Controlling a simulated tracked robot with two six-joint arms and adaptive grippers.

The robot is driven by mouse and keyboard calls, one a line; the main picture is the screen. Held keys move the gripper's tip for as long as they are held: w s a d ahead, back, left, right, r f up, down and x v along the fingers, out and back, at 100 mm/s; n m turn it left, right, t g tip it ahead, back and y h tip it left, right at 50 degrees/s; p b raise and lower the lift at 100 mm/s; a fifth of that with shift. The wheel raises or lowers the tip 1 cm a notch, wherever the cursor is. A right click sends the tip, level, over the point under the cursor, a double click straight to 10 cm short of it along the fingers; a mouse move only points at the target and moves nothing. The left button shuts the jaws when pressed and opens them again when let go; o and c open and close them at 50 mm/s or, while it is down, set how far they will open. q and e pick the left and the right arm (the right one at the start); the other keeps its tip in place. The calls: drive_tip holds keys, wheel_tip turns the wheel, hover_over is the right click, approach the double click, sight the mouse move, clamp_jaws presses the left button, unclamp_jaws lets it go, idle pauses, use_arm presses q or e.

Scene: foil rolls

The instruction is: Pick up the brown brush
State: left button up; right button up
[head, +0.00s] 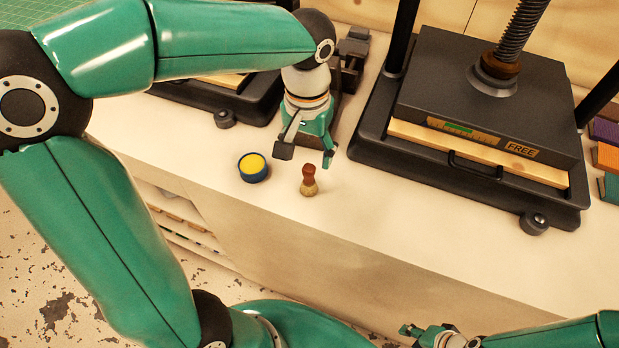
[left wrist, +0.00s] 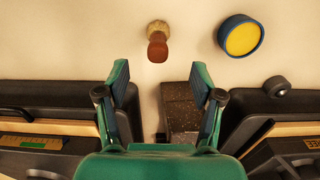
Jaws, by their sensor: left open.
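The brown brush (head: 309,181) stands upright on the pale bench top near its front edge, with its brown handle up and pale bristles down. My left gripper (head: 306,157) is open and empty, just behind and above the brush. In the left wrist view the brush (left wrist: 157,45) lies beyond the fingertips of the left gripper (left wrist: 161,75), roughly in line with the gap between them and apart from both. My right gripper (head: 418,332) is at the bottom edge of the head view, away from the bench top; its finger opening is unclear.
A round blue tin with a yellow top (head: 253,168) stands left of the brush; it also shows in the left wrist view (left wrist: 241,36). A dark press (head: 480,110) fills the bench at right, and another (head: 225,95) stands behind at left. Bench right of the brush is clear.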

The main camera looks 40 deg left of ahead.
sight(309, 177)
use_arm(q)
wheel_tip(309, 177, down, 3)
drive_tip(key=shift+s, duration=0.1)
drive_tip(key=shift+d+f, duration=0.15)
drive_tip(key=shift+f, duration=2.55)
drive_tip(key=c, duration=1.2)
drive_tip(key=shift+c, duration=0.2)
drive_tip(key=shift+r, duration=0.1)
wheel_tip(309, 177, up, 20)
drive_tip(key=p, duration=0.1)
